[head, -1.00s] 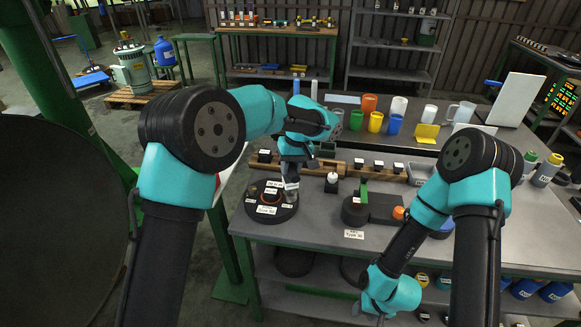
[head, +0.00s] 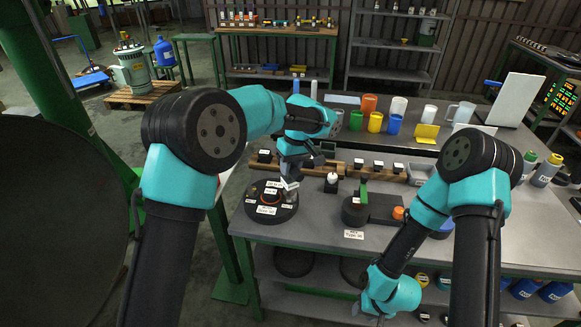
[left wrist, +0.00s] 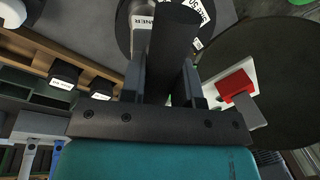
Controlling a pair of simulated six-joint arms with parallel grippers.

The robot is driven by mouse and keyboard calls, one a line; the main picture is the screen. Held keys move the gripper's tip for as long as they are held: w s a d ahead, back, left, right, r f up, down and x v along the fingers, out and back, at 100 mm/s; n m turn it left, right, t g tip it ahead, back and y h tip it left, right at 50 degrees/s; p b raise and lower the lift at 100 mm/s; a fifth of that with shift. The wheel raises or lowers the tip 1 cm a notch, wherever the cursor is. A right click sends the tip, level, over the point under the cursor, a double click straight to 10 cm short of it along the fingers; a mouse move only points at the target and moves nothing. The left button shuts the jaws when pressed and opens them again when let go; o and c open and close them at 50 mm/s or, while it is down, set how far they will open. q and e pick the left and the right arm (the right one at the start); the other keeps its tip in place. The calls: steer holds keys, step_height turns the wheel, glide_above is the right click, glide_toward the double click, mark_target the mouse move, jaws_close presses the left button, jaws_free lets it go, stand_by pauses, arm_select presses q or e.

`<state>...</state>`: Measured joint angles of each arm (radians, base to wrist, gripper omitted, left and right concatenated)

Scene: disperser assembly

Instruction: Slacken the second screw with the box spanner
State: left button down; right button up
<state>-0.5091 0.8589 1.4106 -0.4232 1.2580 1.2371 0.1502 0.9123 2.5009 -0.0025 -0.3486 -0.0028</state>
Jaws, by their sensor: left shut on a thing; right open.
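The round black disperser part (head: 262,217), with white labels and a reddish ring on top, lies at the table's left front. My left gripper (head: 288,178) points down over its right rear part. It is shut on the box spanner, a dark cylinder (left wrist: 174,45) between the fingers in the left wrist view. A white label ending in "NNER" (left wrist: 144,22) shows beside it. I cannot tell whether the spanner touches a screw; the screws are too small or hidden. My right gripper (head: 372,312) hangs low before the table's front edge, open and empty.
A small black stand with a white top (head: 332,182) and a dark base with a green block (head: 363,190) stand to the right. A wooden rack (head: 345,165) runs behind. Coloured cups (head: 375,121) stand farther back.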

arm_select(q)
steer(key=shift+r, duration=0.1)
steer(key=shift+r, duration=2.4)
steer(key=shift+a, duration=0.1)
